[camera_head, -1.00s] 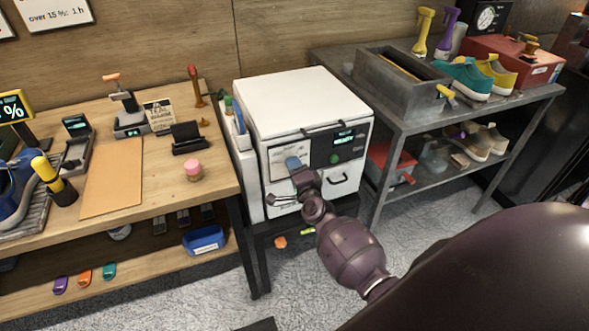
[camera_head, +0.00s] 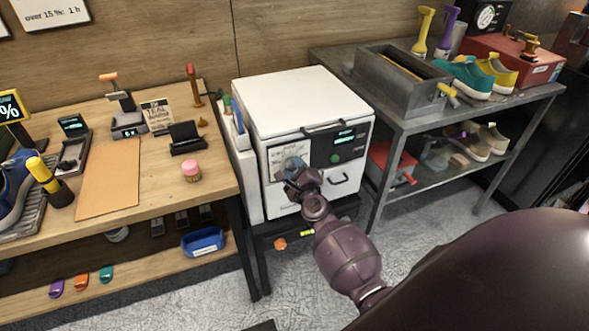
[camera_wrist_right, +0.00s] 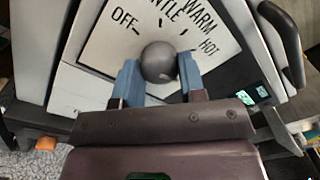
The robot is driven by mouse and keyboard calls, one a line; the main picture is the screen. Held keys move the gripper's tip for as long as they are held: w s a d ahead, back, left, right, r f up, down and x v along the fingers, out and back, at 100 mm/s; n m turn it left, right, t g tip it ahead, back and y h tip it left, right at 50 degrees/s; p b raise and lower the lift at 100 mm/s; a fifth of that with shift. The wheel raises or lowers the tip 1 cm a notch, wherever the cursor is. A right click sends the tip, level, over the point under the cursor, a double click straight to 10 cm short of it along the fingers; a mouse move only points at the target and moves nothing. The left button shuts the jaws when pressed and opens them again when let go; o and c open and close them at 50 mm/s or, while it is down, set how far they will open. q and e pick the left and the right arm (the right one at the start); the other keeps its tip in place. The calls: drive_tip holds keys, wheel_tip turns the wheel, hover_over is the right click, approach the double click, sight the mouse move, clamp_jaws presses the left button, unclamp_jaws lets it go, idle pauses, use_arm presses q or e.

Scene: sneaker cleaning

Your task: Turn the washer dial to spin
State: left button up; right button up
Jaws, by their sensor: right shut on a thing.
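The white washer (camera_head: 297,97) stands between the wooden bench and the metal shelf. On its front is a white dial panel (camera_head: 277,160). My right gripper (camera_head: 293,168) is at this panel. In the right wrist view, the round grey dial knob (camera_wrist_right: 159,62) sits between the two blue fingertips of my right gripper (camera_wrist_right: 158,75), which is shut on it. The panel there reads OFF, a partly hidden word ending in NTLE, WARM and HOT. No SPIN label is visible, and the knob's pointer direction cannot be told. My left gripper is not in view.
A black panel with lit displays (camera_head: 339,146) and a dark handle (camera_head: 339,181) are right of the dial. The wooden bench (camera_head: 222,170) is close on the left. The metal shelf (camera_head: 400,121) holds shoes and bottles on the right.

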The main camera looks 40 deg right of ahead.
drive_tip(key=shift+m, duration=0.6)
drive_tip(key=o, duration=0.9)
drive_tip(key=v, duration=1.1)
drive_tip(key=shift+w, duration=0.1)
